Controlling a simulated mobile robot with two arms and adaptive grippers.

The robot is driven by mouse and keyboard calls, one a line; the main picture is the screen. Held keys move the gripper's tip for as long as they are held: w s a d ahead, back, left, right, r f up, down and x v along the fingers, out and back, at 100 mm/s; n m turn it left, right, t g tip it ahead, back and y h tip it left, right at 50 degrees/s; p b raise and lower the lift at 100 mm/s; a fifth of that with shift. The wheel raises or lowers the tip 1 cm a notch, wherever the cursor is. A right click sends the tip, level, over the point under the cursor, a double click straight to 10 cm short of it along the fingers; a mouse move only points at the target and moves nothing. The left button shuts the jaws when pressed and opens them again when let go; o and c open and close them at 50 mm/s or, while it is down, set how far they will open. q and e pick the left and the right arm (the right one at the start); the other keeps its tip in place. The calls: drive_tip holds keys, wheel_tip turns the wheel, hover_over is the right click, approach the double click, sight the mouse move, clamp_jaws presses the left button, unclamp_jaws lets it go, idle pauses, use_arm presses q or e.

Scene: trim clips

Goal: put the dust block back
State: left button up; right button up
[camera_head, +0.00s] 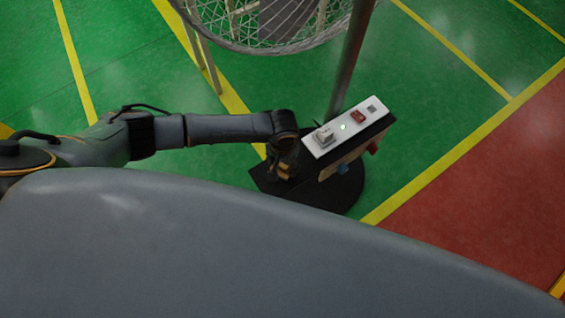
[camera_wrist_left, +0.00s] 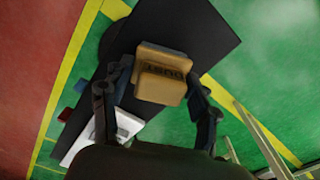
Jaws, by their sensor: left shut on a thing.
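A tan dust block (camera_wrist_left: 160,75) with dark lettering reading "DUST" sits between the fingers of my left gripper (camera_wrist_left: 158,88) in the left wrist view. The gripper is shut on it. In the head view my left gripper (camera_head: 284,165) is at the left end of the stand's white panel (camera_head: 345,127), mostly covering the block. Whether the block touches the stand cannot be told. My right gripper is not in view.
The white panel carries a pale block (camera_head: 324,136), a red part (camera_head: 357,116) and a small grey part (camera_head: 372,108). A blue part (camera_head: 343,169) shows under the panel. A pole (camera_head: 352,55) rises behind it, near a large mesh basket (camera_head: 270,45).

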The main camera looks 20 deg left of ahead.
use_arm(q)
drive_tip(key=o, duration=1)
drive_tip(key=shift+r, duration=0.1)
wheel_tip(320, 180, up, 12)
drive_tip(key=shift+f+p, duration=0.1)
drive_tip(key=shift+p, duration=0.35)
